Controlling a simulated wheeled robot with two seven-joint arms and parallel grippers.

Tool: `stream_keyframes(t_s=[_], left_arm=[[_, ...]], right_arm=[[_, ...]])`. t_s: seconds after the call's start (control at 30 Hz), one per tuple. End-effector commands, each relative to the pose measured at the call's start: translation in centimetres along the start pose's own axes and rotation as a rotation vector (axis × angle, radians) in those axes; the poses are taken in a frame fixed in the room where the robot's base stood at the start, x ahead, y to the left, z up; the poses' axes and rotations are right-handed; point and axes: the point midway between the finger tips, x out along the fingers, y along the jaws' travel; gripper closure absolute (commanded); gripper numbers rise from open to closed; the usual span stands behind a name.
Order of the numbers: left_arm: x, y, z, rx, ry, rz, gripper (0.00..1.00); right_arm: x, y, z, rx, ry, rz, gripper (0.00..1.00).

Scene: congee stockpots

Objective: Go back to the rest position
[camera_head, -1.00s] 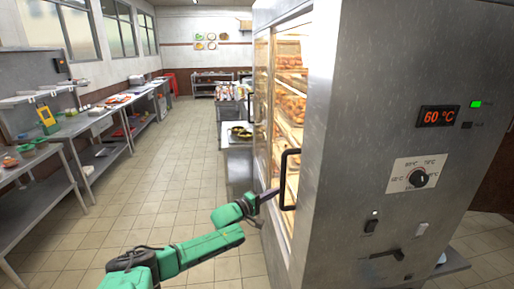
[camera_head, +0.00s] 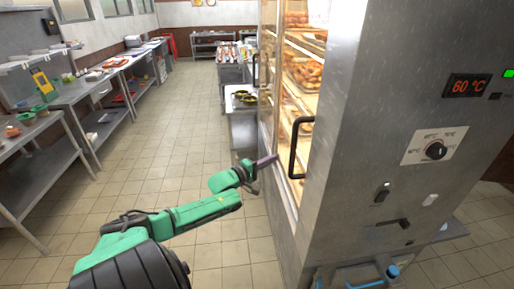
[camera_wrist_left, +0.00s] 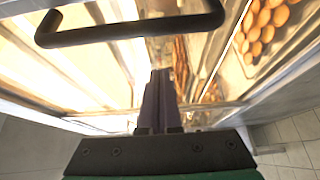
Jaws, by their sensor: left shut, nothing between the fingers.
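My left gripper (camera_head: 266,161) is shut and empty, at the end of my green arm. It is close to the black door handle (camera_head: 294,150) of the steel warming cabinet (camera_head: 345,130), left of the handle in the head view. In the left wrist view, the shut dark fingers (camera_wrist_left: 160,85) point toward the lit glass door, and the handle (camera_wrist_left: 130,32) crosses the top left. The fingers are not around the handle. My right gripper does not show.
Trays of food (camera_head: 303,75) sit behind the cabinet's glass. A grey and blue thing (camera_head: 388,272) is cut off at the bottom edge; I cannot tell what it is. A steel counter (camera_head: 75,95) runs along the left. The tiled aisle (camera_head: 175,130) between is clear.

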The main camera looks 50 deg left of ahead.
Motion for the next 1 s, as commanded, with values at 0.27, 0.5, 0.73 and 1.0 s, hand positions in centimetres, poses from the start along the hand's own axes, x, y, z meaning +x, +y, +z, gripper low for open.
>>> stream_keyframes(t_s=[0.27,0.5,0.73,1.0], left_arm=[[-4.9,-0.1,0.0,-0.001,0.0,-0.004,1.0],[-6.3,0.1,0.0,0.002,0.0,0.0,1.0],[-6.4,-0.2,-0.1,0.007,0.005,-0.005,1.0],[-12.5,-16.1,-3.1,0.378,0.117,-0.342,1.0]], right_arm=[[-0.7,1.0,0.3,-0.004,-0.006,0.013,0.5],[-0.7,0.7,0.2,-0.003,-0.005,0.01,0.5],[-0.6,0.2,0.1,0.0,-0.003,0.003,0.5],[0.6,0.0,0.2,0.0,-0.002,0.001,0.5]])
